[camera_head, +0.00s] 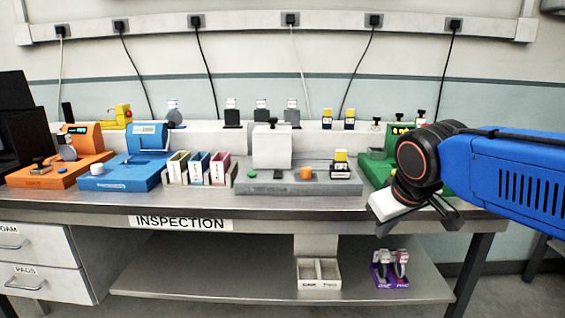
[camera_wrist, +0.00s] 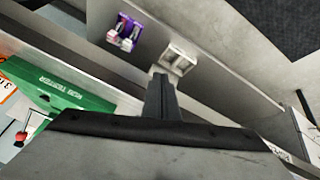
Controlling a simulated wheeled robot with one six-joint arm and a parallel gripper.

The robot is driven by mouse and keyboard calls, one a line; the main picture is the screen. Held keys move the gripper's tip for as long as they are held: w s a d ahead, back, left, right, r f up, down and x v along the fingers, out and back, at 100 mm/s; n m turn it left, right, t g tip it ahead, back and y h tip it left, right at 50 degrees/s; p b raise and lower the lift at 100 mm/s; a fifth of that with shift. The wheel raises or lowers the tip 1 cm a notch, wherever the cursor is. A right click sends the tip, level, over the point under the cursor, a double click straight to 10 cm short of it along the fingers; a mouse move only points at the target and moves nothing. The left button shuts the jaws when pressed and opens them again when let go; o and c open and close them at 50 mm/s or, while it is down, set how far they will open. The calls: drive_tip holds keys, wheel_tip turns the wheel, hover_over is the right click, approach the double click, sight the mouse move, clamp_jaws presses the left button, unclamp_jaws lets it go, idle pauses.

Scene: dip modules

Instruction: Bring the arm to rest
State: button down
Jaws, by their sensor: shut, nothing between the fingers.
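My blue arm reaches in from the right edge in the head view. My gripper (camera_head: 420,222) hangs at its end near the front right edge of the table, in front of the green device. Its dark fingers point down and to the right and hold nothing. In the wrist view my gripper (camera_wrist: 161,85) shows as dark fingers close together, with no object between them. The lower shelf and the floor lie beyond the fingers.
The steel table (camera_head: 270,211) carries an orange device (camera_head: 50,178), a blue device (camera_head: 125,175), a grey station (camera_head: 290,187) and a green device (camera_head: 375,170). The green one also shows in the wrist view (camera_wrist: 60,92). The shelf below holds a white bin (camera_head: 318,282) and a purple holder (camera_head: 385,285).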

drive_tip(key=s+d+f+m, duration=0.2)
drive_tip(key=s+d+f, duration=0.1)
drive_tip(key=s+f, duration=0.3)
drive_tip(key=s+d+f+m+g, duration=0.1)
drive_tip(key=s+d+f+m, duration=0.1)
drive_tip(key=s+f, duration=0.5)
drive_tip(key=s+d, duration=0.1)
drive_tip(key=s, duration=0.1)
drive_tip(key=shift+s+d, duration=0.25)
drive_tip(key=shift+s, duration=0.1)
drive_tip(key=shift+r, duration=0.1)
